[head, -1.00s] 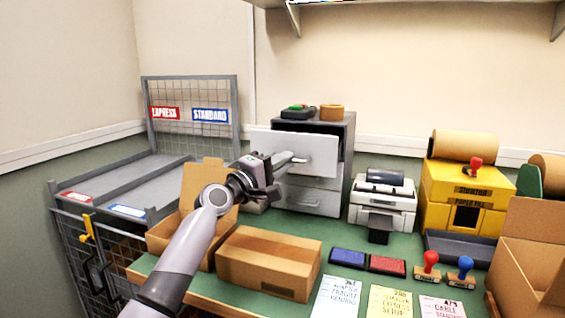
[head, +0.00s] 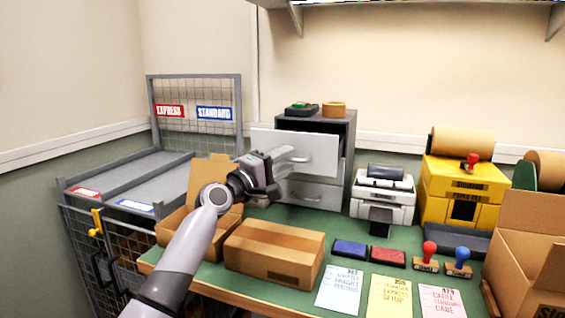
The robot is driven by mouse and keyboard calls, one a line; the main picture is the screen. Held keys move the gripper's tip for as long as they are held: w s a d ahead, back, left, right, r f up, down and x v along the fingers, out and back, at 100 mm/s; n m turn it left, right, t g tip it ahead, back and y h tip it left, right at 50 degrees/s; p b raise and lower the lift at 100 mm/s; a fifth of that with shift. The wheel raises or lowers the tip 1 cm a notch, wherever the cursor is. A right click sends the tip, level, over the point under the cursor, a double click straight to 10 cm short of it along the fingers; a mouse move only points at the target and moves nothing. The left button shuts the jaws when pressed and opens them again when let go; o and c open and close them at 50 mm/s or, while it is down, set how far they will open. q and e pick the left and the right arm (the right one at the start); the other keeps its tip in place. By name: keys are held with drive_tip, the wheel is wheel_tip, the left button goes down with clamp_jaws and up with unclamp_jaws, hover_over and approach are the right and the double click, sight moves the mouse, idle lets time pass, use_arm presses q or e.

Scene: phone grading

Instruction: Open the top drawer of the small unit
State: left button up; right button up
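The small grey drawer unit (head: 347,150) stands at the back of the green table. Its top drawer (head: 320,152) is pulled out toward me, with its pale front well ahead of the dark cabinet. The lower drawer (head: 315,193) looks shut. My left gripper (head: 283,168) is in front of the top drawer's left part, close to its handle (head: 297,157). Its fingers are small and partly hidden by the wrist, so I cannot tell whether they grip or touch the handle. My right gripper is not in view.
A closed carton (head: 273,252) and an open box (head: 172,228) lie beneath and beside my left arm. A label printer (head: 383,198) stands right of the unit. A dark device (head: 301,110) and a tape roll (head: 333,109) sit on top of it.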

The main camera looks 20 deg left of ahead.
use_arm(q)
drive_tip(key=shift+s, duration=0.1)
drive_tip(key=v, duration=0.7)
idle(0.7)
